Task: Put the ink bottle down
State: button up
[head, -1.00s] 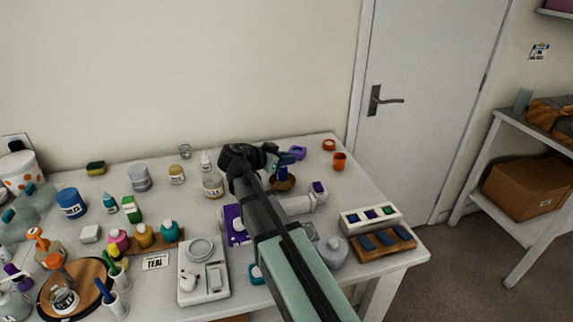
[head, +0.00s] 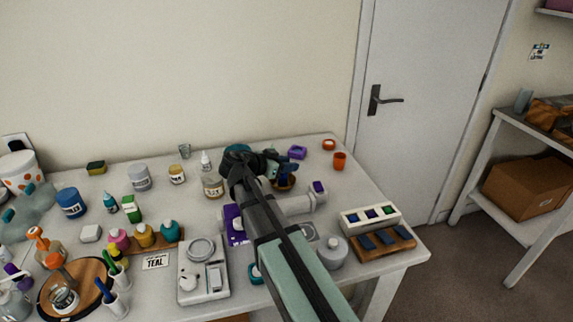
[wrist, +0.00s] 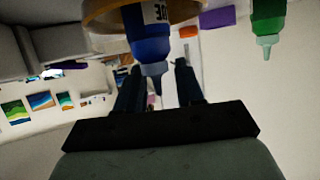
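The blue ink bottle (wrist: 148,35) has a pale label and a narrow nozzle. In the wrist view its nozzle lies between the two fingers of my gripper (wrist: 158,75). The fingers stand apart, one on each side, and I see no firm grip on the body. The bottle's far end overlaps a round tan dish (wrist: 100,14). In the head view the dish (head: 284,187) is on the table with a small part of the blue bottle (head: 287,179) showing at it. My gripper (head: 272,170) is just above and left; it hides much of the bottle.
A purple item (head: 298,152) and an orange cup (head: 339,161) stand behind and right of the dish. A glass jar (head: 213,187) and a white dropper bottle (head: 206,163) stand left. A green bottle (wrist: 268,20) shows in the wrist view.

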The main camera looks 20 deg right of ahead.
jog(key=shift+r, duration=0.15)
jog(key=v, duration=1.2)
jog(key=shift+o, duration=0.3)
dwell(4.1)
